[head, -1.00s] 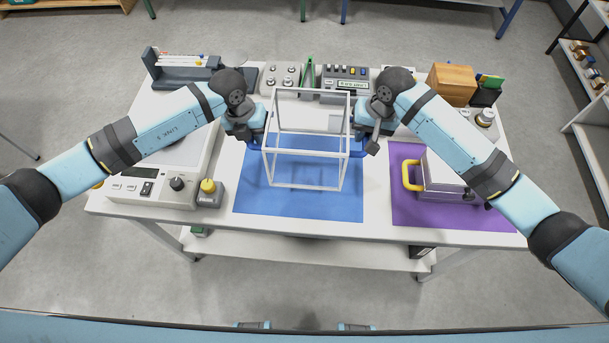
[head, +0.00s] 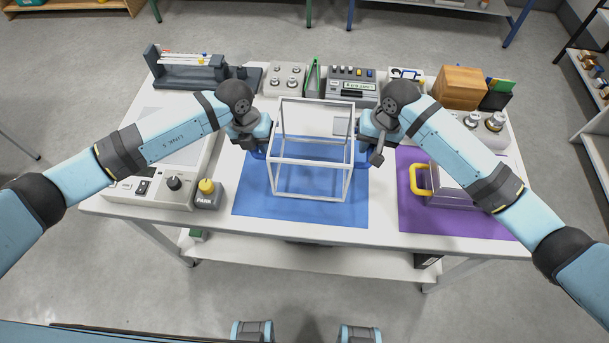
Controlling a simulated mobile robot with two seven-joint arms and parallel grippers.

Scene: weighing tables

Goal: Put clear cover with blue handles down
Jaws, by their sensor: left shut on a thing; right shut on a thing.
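The clear cover (head: 309,197) is a see-through box with white edges, over the blue mat (head: 250,212). Its blue handles are on its left (head: 258,154) and right (head: 362,158) sides, partly hidden by my grippers. My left gripper (head: 262,142) is shut on the left handle. My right gripper (head: 363,146) is shut on the right handle. The cover looks upright. I cannot tell whether its lower edge touches the mat.
Left of the mat stand a balance (head: 150,192) and a grey block with a yellow button (head: 207,197). On the right, a grey case with a yellow handle (head: 420,178) sits on a purple mat (head: 450,222). Instruments (head: 352,88) and a wooden block (head: 460,86) line the back.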

